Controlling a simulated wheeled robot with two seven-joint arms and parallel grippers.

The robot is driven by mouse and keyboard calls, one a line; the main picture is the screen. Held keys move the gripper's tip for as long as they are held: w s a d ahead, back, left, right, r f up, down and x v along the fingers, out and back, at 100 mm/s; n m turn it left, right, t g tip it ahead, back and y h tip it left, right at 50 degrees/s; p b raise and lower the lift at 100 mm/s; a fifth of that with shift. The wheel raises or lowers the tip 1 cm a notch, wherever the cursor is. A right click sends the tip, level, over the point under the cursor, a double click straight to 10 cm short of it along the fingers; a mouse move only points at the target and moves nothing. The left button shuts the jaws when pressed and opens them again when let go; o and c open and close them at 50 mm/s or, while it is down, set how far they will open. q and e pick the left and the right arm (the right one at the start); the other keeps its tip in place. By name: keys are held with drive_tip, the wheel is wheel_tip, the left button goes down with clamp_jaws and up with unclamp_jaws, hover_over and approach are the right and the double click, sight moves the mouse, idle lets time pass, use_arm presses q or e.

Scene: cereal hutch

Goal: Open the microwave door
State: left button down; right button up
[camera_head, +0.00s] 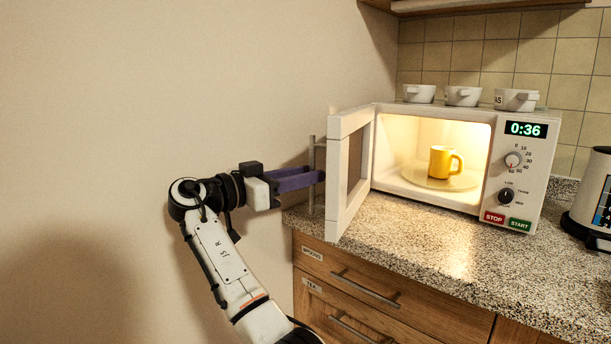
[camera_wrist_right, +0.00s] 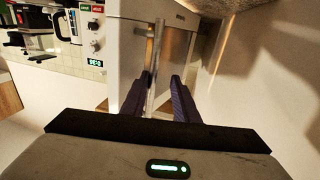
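The white microwave (camera_head: 545,165) stands on the counter with its lit interior showing. Its door (camera_head: 346,190) stands wide open, swung out to the left toward the front. The upright metal handle (camera_head: 311,175) is on the door's outer side; it also shows as a bar in the right wrist view (camera_wrist_right: 156,62). My right gripper (camera_head: 322,174) is at the handle, with its purple fingers pointing at the door. In the wrist view the fingers (camera_wrist_right: 160,80) are apart, one on each side of the bar, with a gap visible. My left gripper is not in view.
A yellow mug (camera_head: 440,162) stands on the glass turntable (camera_head: 415,175) inside. Several white bowls (camera_head: 462,96) sit on top of the microwave. A kettle-like appliance (camera_head: 592,205) stands at the right edge. The speckled counter (camera_head: 430,240) is clear in front. Wooden drawers (camera_head: 375,285) are below.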

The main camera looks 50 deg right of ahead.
drive_tip(key=v, duration=1)
drive_tip(key=shift+a, duration=0.2)
